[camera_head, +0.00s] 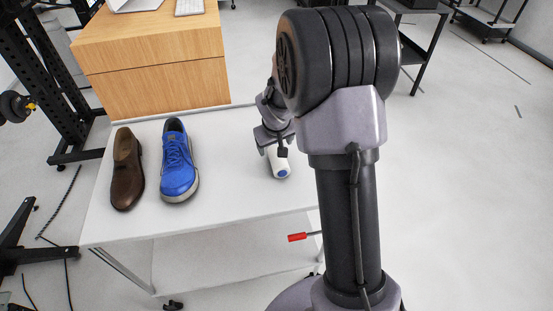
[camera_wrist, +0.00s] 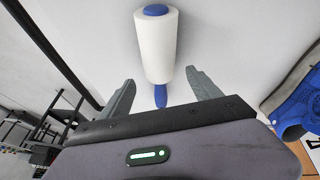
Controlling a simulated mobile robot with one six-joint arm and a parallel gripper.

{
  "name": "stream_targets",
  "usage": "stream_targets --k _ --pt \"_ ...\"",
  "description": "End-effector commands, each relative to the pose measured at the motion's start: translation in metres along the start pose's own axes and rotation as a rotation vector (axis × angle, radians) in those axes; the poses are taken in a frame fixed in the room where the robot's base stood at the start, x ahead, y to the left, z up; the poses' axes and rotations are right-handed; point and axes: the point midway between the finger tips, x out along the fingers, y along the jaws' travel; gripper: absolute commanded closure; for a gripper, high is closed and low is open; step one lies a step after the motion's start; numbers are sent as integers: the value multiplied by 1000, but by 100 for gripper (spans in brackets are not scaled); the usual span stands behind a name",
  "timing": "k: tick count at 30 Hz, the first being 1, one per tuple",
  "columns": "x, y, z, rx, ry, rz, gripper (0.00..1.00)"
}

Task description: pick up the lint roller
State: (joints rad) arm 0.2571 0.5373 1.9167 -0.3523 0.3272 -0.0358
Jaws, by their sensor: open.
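The lint roller, a white cylinder with blue ends and a blue handle, lies on the white table (camera_head: 225,190). In the wrist view the lint roller (camera_wrist: 156,45) is at top centre, its blue handle pointing toward my gripper (camera_wrist: 161,92). The two fingers are apart, one on each side of the handle, with a gap on both sides. In the head view the lint roller (camera_head: 279,163) is partly hidden by my gripper (camera_head: 270,143), which is over its far end. I cannot tell the height of the fingers above the table.
A brown shoe (camera_head: 127,170) and a blue shoe (camera_head: 178,165) stand on the table to the left. A wooden cabinet (camera_head: 155,60) stands behind them. The table's front is clear between the blue shoe and the roller. A red-handled tool (camera_head: 298,237) shows below the table top.

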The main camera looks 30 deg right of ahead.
Motion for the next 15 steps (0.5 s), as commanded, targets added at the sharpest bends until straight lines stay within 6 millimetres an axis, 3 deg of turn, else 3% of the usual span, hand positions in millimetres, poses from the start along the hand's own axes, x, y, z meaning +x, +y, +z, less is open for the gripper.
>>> stream_targets --k 1,5,12,13,15 --pt "15 0 -1 0 -1 0 27" --pt "36 1 -4 0 -2 0 27" --pt "39 1 -6 0 -1 0 27" --pt "39 1 -6 0 -1 0 29" --pt "39 1 -5 0 -1 0 43"
